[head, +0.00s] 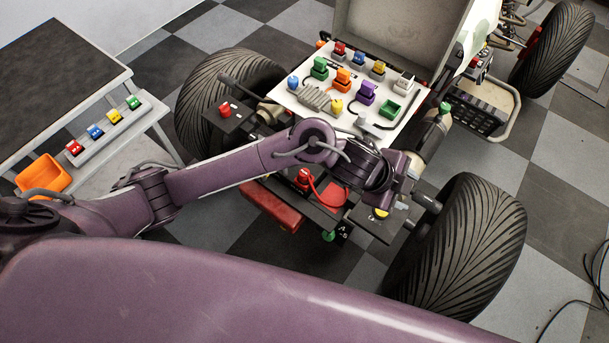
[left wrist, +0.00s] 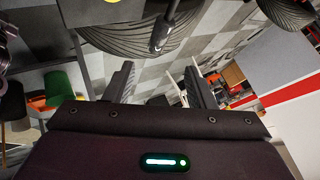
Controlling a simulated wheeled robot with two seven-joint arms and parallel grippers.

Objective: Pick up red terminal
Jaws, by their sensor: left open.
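A red terminal-like cap (head: 303,177) with a red cable (head: 332,196) sits low on the stripped quad, just below my left forearm in the head view. My left gripper (head: 405,170) is to the right of it, over the quad beside the panel, its fingers hard to make out there. In the left wrist view the two dark fingers of my left gripper (left wrist: 161,88) stand wide apart with nothing between them. The red cap cannot be made out in the left wrist view. My right gripper is not in view.
A white panel (head: 302,106) carries several coloured connectors. Another red piece (head: 225,109) sits on a dark plate at left. Large tyres (head: 463,245) flank the quad. A side bench (head: 50,75) holds a tray of coloured blocks (head: 103,128) and an orange bin (head: 43,173).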

